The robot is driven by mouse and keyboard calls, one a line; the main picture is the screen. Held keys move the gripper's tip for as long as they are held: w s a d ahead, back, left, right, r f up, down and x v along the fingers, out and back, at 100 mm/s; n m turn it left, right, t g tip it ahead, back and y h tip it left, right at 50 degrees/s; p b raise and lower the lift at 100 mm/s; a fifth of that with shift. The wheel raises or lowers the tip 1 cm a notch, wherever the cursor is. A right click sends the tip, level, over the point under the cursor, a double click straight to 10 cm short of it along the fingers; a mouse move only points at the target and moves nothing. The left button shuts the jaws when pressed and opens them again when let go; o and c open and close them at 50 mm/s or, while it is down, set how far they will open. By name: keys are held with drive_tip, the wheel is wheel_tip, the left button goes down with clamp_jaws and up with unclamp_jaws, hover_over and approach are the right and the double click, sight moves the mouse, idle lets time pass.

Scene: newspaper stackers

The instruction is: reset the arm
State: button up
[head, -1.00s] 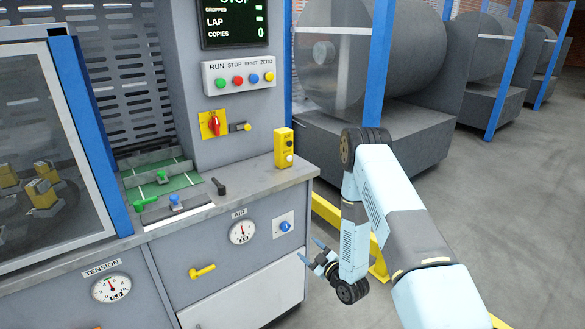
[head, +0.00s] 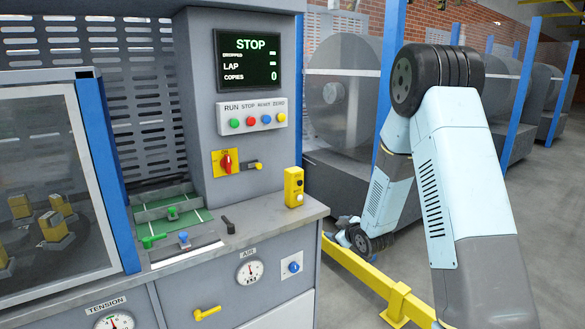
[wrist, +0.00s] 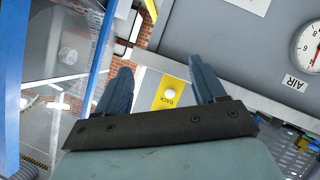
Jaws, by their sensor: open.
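My arm shows at the right of the head view, its elbow raised and its forearm hanging down towards the console's right end. My gripper (wrist: 160,72) is open in the wrist view, its two blue fingers apart with nothing between them. In the head view its end is small and partly out of sight by the dark wrist joint, beyond the console's right edge and near the yellow rail (head: 372,281). Nothing is held.
The grey console (head: 262,232) carries a STOP screen (head: 247,60), several coloured buttons, a red switch (head: 226,161) and a yellow button box (head: 293,187). The AIR gauge (head: 250,272) is on its front. Blue posts and large rolls (head: 345,95) stand behind; floor at right is open.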

drive_tip(key=s+d+r+m+g+h, duration=0.1)
drive_tip(key=s+d+r+m+h, duration=0.2)
drive_tip(key=s+r, duration=0.55)
drive_tip(key=s+d+r+m+g+h, duration=0.15)
drive_tip(key=s+d+r+m, duration=0.35)
drive_tip(key=r, duration=0.7)
drive_tip(key=s+r+m+g, duration=0.1)
drive_tip(key=s+r+g, duration=0.1)
drive_tip(key=s, duration=1.2)
drive_tip(key=s+r+m+g, duration=0.1)
drive_tip(key=s+r, duration=0.4)
drive_tip(key=s, duration=0.9)
drive_tip(key=shift+d+m+g, duration=0.15)
drive_tip(key=shift+m+g, duration=0.15)
drive_tip(key=shift+g, duration=0.35)
drive_tip(key=shift+r, duration=0.1)
idle(1.5)
